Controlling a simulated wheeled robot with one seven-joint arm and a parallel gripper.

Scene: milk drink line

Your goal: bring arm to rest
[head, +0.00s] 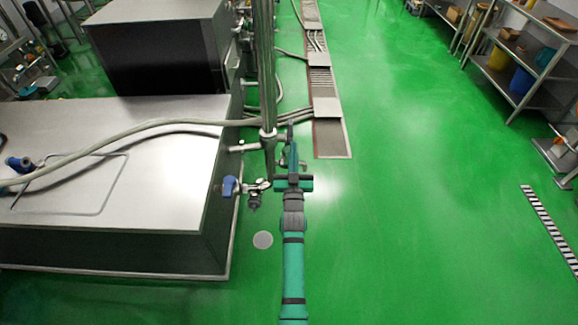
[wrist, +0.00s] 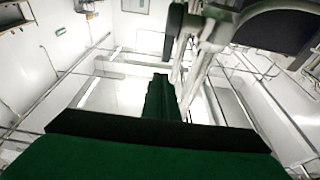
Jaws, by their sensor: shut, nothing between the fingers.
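My arm reaches forward from the bottom middle of the head view, teal with dark bands. My gripper (head: 291,140) is at its far end, shut and empty, close beside an upright steel pipe (head: 266,80). I cannot tell whether it touches the pipe. In the wrist view my gripper (wrist: 160,82) shows as a dark green palm with the fingers together, pointing up toward pale walls and blurred pipes.
A steel tank top (head: 70,215) with a hose (head: 130,130) across it stands left of my arm. A blue-handled valve (head: 229,186) sticks out near my gripper. A floor drain channel (head: 330,135) lies ahead. Green floor (head: 420,210) is clear to the right, before shelves (head: 530,65).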

